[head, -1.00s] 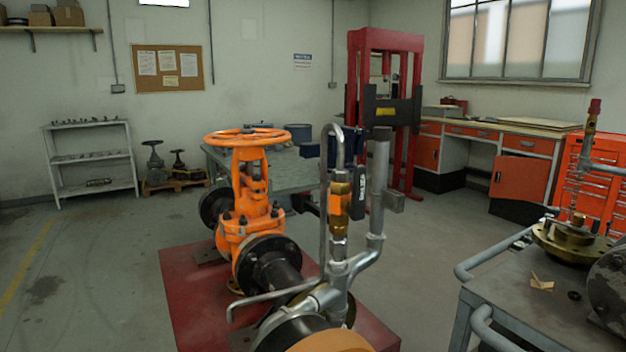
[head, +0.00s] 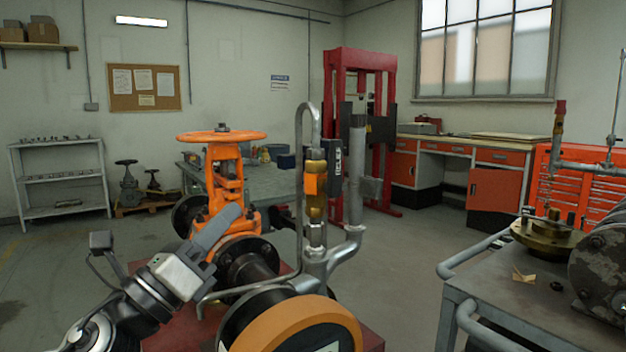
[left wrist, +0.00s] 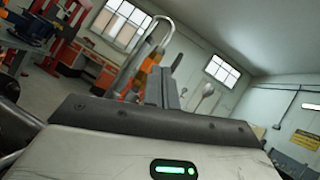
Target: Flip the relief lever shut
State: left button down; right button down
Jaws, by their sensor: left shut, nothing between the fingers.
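A brass and orange relief valve (head: 315,186) stands upright on the grey pipework in the head view. A dark piece with white lettering (head: 336,163) sits against its right side; I cannot tell for sure whether this is the lever. My left gripper (head: 232,217) is shut and empty, to the left of the relief valve and lower, apart from it in the picture. In the left wrist view, the shut fingers (left wrist: 167,88) show in front of the orange valve body (left wrist: 143,78) and partly hide it. My right gripper is not in view.
An orange gate valve with a handwheel (head: 222,136) stands behind my left gripper. A bent grey pipe (head: 301,140) loops above the relief valve. A black flange with an orange rim (head: 290,318) is in front. A grey cart (head: 500,310) stands at the right, with open floor between.

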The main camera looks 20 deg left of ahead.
aim_at(331, 157)
pick_arm(q)
notch_tip(331, 157, up, 8)
jog(key=s+d+m+g+h, duration=0.1)
jog(key=m+g, duration=0.7)
jog(key=m, duration=1.8)
jog(key=shift+s+f+g+h, duration=0.15)
jog(key=shift+s+g+h, duration=0.15)
jog(key=shift+s+h, duration=0.3)
jog(key=shift+w, duration=0.15)
